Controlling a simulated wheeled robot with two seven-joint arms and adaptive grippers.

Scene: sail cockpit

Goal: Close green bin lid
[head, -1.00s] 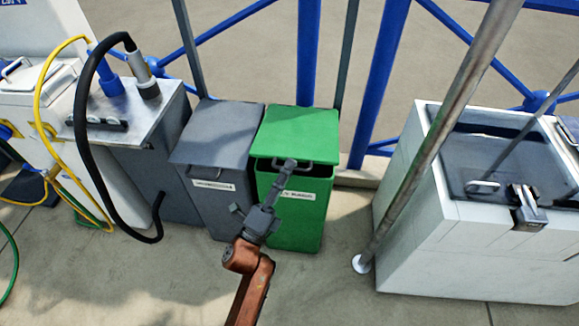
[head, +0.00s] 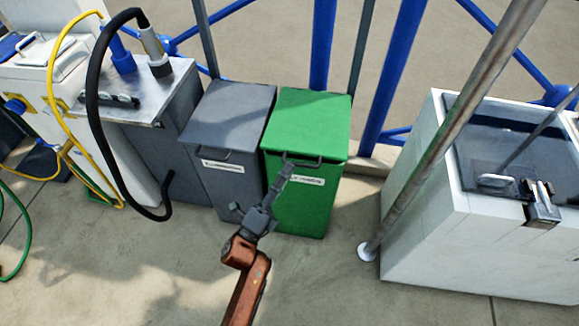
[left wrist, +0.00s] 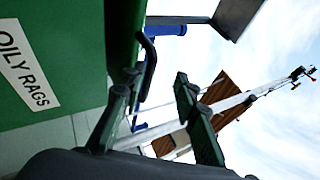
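The green bin (head: 305,205) stands upright beside a grey bin, with a white label on its front. Its green lid (head: 308,118) lies flat over the top, down or nearly so; I cannot tell whether a thin gap is left. The dark lid handle (head: 303,162) sticks out at the front edge. My left gripper (head: 285,170) is in front of the bin, just below and left of the handle. In the left wrist view its two fingers (left wrist: 155,92) are apart with nothing between them. The handle (left wrist: 148,62) shows just past one fingertip, near the "OILY RAGS" label. My right gripper is out of view.
A grey bin (head: 228,115) stands close on the left, beside a grey cabinet with black and yellow hoses. A slanted metal pole (head: 440,140) and a white chest (head: 430,235) stand to the right. Blue rails run behind. The floor in front is clear.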

